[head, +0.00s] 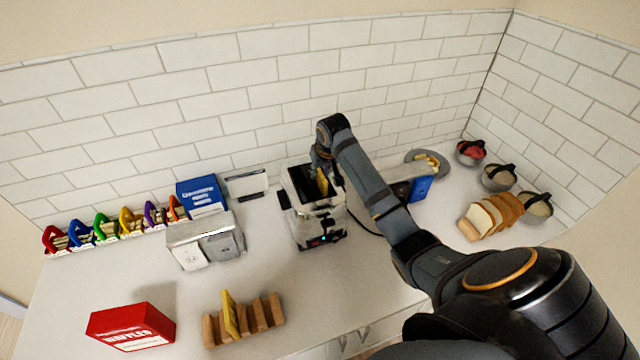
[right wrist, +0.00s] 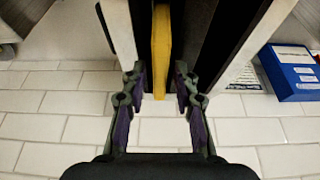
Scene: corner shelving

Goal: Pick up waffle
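A yellow waffle (head: 322,181) stands upright in a slot of the toaster (head: 318,228) at the middle of the counter. My right gripper (head: 319,165) is at the top of the toaster, beside the waffle. In the right wrist view the waffle (right wrist: 161,50) shows edge-on, in line with the gap between the two fingertips (right wrist: 159,85). The fingers are apart, with a gap on each side, and do not visibly touch it. Another yellow waffle (head: 230,314) stands in a wooden rack (head: 256,322) at the front. My left gripper is not in view.
A red box (head: 131,327) lies at the front left. A grey-white container (head: 205,243) and a blue box (head: 202,196) stand left of the toaster. Sliced bread (head: 490,215), a plate (head: 428,162) and bowls (head: 498,178) are at the right. The tiled wall is close behind.

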